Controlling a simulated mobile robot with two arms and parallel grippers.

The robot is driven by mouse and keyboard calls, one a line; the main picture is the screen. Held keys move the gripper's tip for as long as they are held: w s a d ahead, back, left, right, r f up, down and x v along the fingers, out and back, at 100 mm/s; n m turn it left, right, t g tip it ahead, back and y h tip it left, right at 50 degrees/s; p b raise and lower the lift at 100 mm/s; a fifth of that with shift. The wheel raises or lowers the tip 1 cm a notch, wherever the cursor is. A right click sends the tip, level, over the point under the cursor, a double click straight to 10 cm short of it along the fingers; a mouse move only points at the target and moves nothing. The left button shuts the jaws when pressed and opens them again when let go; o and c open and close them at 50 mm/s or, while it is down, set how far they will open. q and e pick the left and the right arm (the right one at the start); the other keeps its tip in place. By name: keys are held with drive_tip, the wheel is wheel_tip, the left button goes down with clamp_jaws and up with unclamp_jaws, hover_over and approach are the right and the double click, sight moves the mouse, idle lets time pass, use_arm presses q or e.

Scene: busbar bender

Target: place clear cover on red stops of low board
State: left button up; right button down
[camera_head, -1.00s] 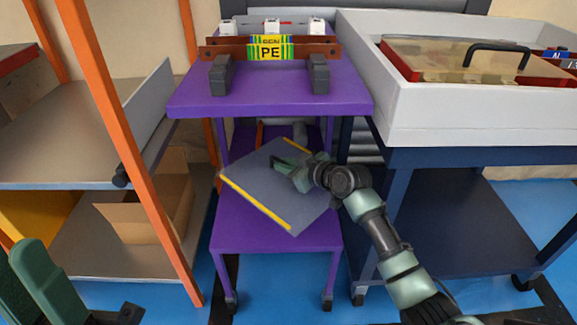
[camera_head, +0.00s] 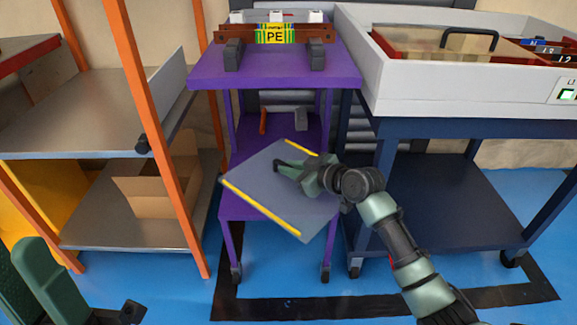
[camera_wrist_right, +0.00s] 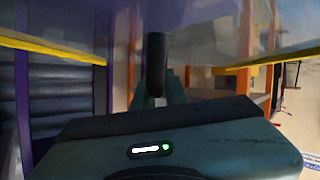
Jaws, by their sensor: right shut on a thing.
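The clear cover (camera_head: 262,185), a see-through flat panel with yellow strips on two opposite edges, is held tilted in the air in front of the purple cart. My right gripper (camera_head: 290,168) is shut on it near its upper right part. In the right wrist view the panel (camera_wrist_right: 205,25) spans the top, with yellow strips to both sides and the gripper's dark fingers (camera_wrist_right: 155,75) below it. Green links of my left arm show at bottom left.
The white tray (camera_head: 440,90) stands on a dark blue cart at right. An orange-post shelf with a cardboard box (camera_head: 160,190) stands at left. Blue floor is open in front.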

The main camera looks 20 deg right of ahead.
drive_tip(key=s+r+n+g+y, duration=0.2)
drive_tip(key=s+r, duration=0.3)
drive_tip(key=s, duration=0.8)
drive_tip(key=s+r+n+g+y, duration=0.1)
drive_tip(key=s+r, duration=0.5)
drive_tip(key=s, duration=0.6)
drive_tip(key=shift+s+a+r+n+g+y, duration=0.2)
drive_tip(key=shift+s+a+n+g+y, duration=0.15)
drive_tip(key=shift+n+y, duration=0.7)
drive_tip(key=shift+d, duration=0.1)
